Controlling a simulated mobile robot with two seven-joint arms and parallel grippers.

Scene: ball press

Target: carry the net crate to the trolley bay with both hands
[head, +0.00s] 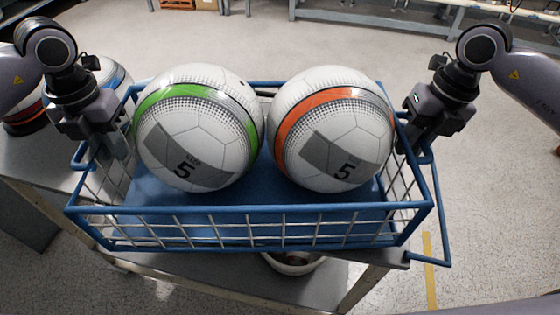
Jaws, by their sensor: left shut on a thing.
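The net crate (250,210), with a blue frame and pale wire mesh, is in the middle of the head view. It holds two white balls side by side, one with a green band (197,128) and one with an orange band (330,128). My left gripper (112,140) is shut on the crate's left end. My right gripper (412,142) is at the crate's right end, its fingertips mostly hidden by the rim and mesh. I cannot tell whether it is shut. The trolley bay cannot be made out for certain.
A grey table (40,160) is under and left of the crate; I cannot tell whether the crate touches it. More balls (25,115) lie at the left. A workbench (390,18) stands at the back. Floor is open right, with a yellow line (429,270).

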